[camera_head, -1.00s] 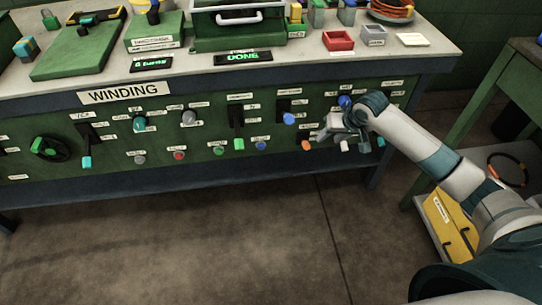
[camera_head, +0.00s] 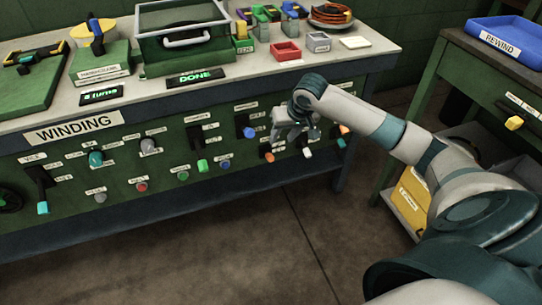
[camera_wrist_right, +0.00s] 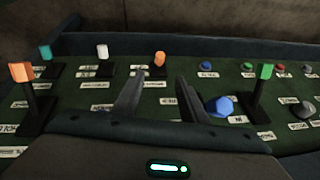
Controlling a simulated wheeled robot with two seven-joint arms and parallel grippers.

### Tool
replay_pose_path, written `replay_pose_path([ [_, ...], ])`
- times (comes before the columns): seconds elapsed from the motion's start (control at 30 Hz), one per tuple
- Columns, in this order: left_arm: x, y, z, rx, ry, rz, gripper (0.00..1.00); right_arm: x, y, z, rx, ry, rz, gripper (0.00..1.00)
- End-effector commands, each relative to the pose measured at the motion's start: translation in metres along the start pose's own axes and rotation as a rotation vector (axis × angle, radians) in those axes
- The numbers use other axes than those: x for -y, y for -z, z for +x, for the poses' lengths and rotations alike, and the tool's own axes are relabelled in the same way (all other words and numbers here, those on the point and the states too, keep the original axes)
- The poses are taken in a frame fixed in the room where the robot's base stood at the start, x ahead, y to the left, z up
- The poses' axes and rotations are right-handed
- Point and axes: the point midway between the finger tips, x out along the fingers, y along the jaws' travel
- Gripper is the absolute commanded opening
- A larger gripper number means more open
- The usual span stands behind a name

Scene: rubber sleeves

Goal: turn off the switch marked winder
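The green control panel (camera_head: 75,185) marked WINDING carries several switches. I cannot read which one is marked winder. My left gripper is out of view.
Trays and boxes, including a red one (camera_head: 286,52), stand on the benchtop. A blue REWIND tray (camera_head: 500,42) is on the right table. The floor in front is clear.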

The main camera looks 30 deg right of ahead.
Motion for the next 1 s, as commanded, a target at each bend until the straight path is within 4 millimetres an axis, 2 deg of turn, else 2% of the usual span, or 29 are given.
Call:
replay_pose_path([
  [0.37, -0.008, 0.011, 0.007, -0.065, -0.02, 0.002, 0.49, 0.0, -0.001, 0.065, 0.001, 0.0, 0.0, 0.39],
  [0.7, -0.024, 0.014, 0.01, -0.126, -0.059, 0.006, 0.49, 0.0, 0.0, 0.124, 0.0, -0.001, 0.0, 0.39],
  [0.83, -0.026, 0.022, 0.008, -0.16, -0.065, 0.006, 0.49, 0.0, -0.001, 0.141, 0.0, -0.001, 0.0, 0.39],
  [1.0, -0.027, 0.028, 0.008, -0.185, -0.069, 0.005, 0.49, -0.001, 0.0, 0.152, -0.002, -0.001, 0.0, 0.39],
])
